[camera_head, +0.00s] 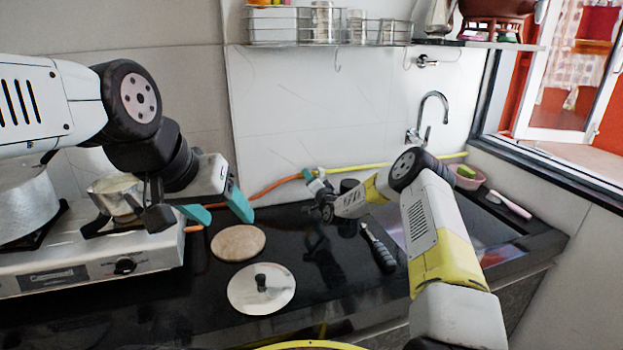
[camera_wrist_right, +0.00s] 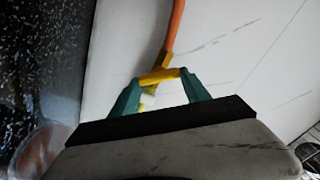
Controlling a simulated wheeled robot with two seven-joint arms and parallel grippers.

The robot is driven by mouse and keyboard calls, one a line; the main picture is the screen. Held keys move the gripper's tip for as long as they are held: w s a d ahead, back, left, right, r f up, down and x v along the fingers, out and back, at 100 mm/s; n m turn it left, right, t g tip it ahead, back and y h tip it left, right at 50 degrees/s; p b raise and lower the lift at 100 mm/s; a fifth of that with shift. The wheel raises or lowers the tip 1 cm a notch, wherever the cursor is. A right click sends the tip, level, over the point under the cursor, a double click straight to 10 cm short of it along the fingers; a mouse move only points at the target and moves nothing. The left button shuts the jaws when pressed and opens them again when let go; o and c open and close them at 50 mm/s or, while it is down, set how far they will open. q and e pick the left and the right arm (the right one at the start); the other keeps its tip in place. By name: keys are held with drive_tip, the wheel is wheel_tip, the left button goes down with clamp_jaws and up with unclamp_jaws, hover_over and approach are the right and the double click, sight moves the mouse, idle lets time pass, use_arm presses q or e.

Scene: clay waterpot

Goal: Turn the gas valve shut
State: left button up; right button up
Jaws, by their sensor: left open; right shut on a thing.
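The gas valve is yellow, and its handle (camera_wrist_right: 160,76) lies across between the two teal fingertips of my right gripper (camera_wrist_right: 160,90) in the right wrist view. My right gripper is shut on it. In the head view my right gripper (camera_head: 312,178) is at the back wall, where the orange hose (camera_head: 280,184) meets the yellow pipe (camera_head: 350,168); the valve there is mostly hidden by the gripper. The orange hose also shows in the right wrist view (camera_wrist_right: 175,28). My left gripper (camera_head: 218,208) is open and empty, above the counter beside the stove.
A gas stove (camera_head: 100,262) with pots stands at the left. A round brown board (camera_head: 238,243), a metal lid (camera_head: 262,298) and a black-handled tool (camera_head: 378,248) lie on the black counter (camera_head: 325,285). A tap (camera_head: 430,115) and pink basin (camera_head: 466,178) are at the right.

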drive_tip(key=shift+a+m, duration=0.2)
drive_tip(key=shift+m, duration=1.6)
drive_tip(key=shift+a+m, duration=0.2)
drive_tip(key=shift+m, duration=1.6)
drive_tip(key=shift+s, duration=0.1)
drive_tip(key=o, duration=1.4)
drive_tip(key=shift+a+r, duration=0.1)
drive_tip(key=shift+a, duration=0.05)
drive_tip(key=shift+d+f, duration=0.2)
drive_tip(key=shift+d, duration=0.15)
drive_tip(key=v, duration=0.7)
drive_tip(key=shift+s+r, duration=0.2)
drive_tip(key=shift+s, duration=0.15)
